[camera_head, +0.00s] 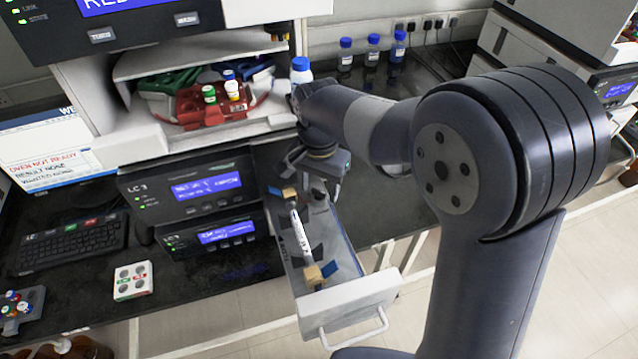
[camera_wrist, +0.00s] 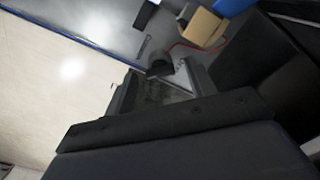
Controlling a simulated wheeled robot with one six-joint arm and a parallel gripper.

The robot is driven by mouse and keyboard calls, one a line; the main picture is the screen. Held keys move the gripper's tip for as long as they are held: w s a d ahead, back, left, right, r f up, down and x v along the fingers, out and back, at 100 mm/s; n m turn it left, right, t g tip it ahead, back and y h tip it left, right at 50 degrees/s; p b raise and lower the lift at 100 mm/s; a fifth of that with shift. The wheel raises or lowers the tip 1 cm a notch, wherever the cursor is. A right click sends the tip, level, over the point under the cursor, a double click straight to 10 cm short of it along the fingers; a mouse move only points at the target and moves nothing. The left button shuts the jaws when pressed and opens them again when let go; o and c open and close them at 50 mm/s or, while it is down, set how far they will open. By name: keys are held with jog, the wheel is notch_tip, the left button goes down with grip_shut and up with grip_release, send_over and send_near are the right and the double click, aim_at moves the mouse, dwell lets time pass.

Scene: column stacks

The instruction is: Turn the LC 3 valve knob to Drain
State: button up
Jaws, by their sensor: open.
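The LC 3 unit (camera_head: 190,190) stands on the dark bench at left in the head view, with a lit blue display. Its open drawer (camera_head: 350,298) sticks out towards me, holding a white column with tan end pieces and blue tabs. My gripper (camera_head: 322,170) is over the rear of this drawer, pointing down. In the wrist view my gripper (camera_wrist: 160,84) is open, and a small dark round piece (camera_wrist: 158,68) shows at or between the fingertips. It may be the valve knob; contact and its setting cannot be told. In the head view my arm hides that spot.
A second dark module (camera_head: 212,236) sits below the LC 3 display. A shelf above holds red and green racks (camera_head: 215,103) with vials. Blue-capped bottles (camera_head: 372,50) stand at the back. In the wrist view a tan block (camera_wrist: 202,26) and red wire lie beyond the fingers.

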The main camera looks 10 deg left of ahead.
jog(key=shift+c, duration=0.2)
jog(key=c, duration=0.9)
jog(key=shift+c, duration=0.2)
jog(key=n, duration=0.4)
jog(key=shift+n, duration=0.3)
jog(key=n, duration=0.4)
jog(key=shift+n+p, duration=0.3)
jog(key=shift+p, duration=0.05)
jog(key=n, duration=0.4)
jog(key=shift+n, duration=2.3)
